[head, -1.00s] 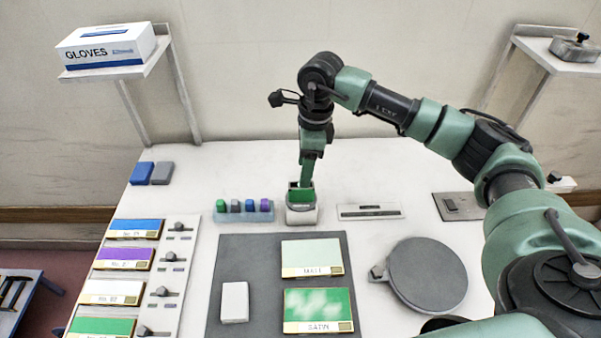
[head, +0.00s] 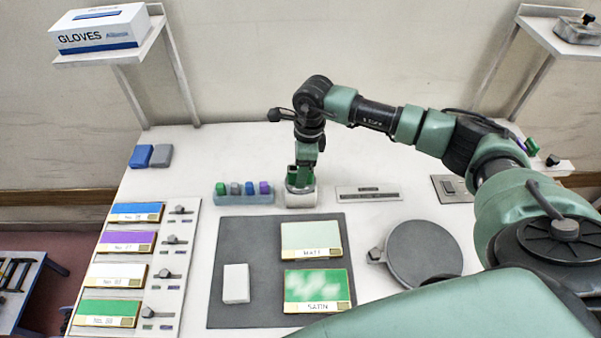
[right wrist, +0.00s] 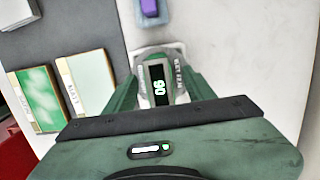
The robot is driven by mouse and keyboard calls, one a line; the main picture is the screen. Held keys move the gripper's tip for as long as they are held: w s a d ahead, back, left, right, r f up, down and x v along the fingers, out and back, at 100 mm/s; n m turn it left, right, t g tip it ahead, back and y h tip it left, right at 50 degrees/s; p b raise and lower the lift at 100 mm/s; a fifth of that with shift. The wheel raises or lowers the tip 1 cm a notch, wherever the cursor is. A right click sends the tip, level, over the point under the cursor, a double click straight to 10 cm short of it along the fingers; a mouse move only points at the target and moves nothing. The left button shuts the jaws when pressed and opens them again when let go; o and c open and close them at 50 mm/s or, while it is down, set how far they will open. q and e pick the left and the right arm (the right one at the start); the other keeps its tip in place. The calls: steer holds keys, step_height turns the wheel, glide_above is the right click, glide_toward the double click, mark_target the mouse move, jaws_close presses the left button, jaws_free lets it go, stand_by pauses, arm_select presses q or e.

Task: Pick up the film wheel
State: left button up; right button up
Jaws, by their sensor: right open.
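The film wheel looks to be the small dark and green device (right wrist: 158,84) with a lit display and partly readable lettering. It sits in a white cradle (right wrist: 158,48), which in the head view is the pale block (head: 301,199) behind the grey mat. My right gripper (head: 301,178) points down over the cradle. In the right wrist view its two green fingers (right wrist: 159,88) are open, one on each side of the device. Whether they touch it I cannot tell. In the head view the gripper mostly hides the device. My left gripper is not in view.
A rack of coloured caps (head: 243,194) stands close left of the cradle. A ruler-like plate (head: 368,194) lies to its right. The grey mat (head: 262,238) in front carries two sample cards and a white block. A round grey disc (head: 424,253) lies at right.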

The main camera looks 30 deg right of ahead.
steer(key=c, duration=1.2)
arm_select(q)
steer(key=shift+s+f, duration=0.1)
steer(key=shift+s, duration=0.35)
arm_select(e)
steer(key=shift+r, duration=0.5)
arm_select(q)
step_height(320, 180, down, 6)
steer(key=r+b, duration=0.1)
steer(key=b, duration=0.5)
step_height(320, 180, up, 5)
steer(key=p, duration=0.6)
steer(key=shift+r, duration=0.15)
arm_select(e)
step_height(320, 180, up, 27)
